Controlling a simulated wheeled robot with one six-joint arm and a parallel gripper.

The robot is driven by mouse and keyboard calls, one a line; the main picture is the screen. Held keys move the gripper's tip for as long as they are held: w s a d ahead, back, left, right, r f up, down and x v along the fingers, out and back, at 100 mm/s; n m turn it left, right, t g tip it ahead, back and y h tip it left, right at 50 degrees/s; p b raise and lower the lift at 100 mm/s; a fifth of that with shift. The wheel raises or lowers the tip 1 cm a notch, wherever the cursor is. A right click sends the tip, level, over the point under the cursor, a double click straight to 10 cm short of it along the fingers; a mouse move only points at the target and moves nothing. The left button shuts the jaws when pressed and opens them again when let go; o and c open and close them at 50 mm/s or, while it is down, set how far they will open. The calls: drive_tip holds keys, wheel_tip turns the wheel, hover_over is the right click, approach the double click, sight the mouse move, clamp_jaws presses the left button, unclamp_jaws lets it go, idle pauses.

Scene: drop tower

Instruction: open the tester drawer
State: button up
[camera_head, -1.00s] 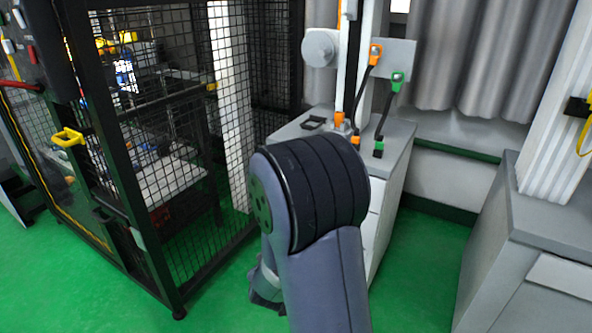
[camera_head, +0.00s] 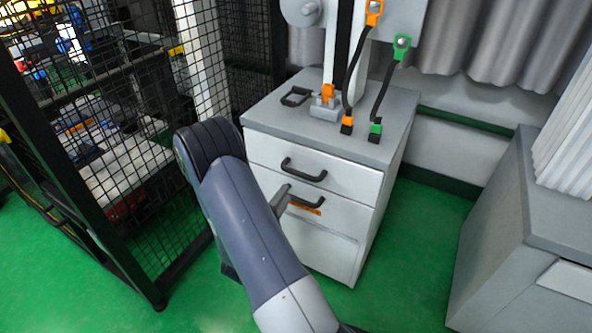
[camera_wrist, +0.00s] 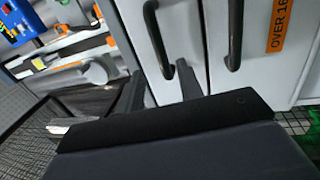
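The tester cabinet is grey-white with stacked drawers. Its top drawer (camera_head: 335,180) looks shut and has a black bar handle (camera_head: 303,170). A lower drawer (camera_head: 345,212) with a similar black handle (camera_head: 308,202) also looks shut. In the wrist view the upper handle (camera_wrist: 152,30) and the lower handle (camera_wrist: 234,35) run up the picture. My gripper (camera_wrist: 159,72) is open and empty, one finger on each side of the upper handle's near end; I cannot tell if it touches. In the head view my arm hides most of it, and one finger shows near the lower handle.
The tester's column with orange and green clips (camera_head: 401,42) stands on the cabinet top (camera_head: 290,115). A black mesh cage (camera_head: 110,120) is on the left. Another grey cabinet (camera_head: 510,220) is on the right. Green floor (camera_head: 410,260) lies clear between the cabinets.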

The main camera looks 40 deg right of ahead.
sight(299, 172)
drive_tip(key=b+x, duration=0.1)
drive_tip(key=x, duration=0.8)
drive_tip(key=shift+w+d, duration=0.1)
drive_tip(key=shift+d, duration=0.1)
drive_tip(key=shift+c, duration=0.5)
clamp_jaws()
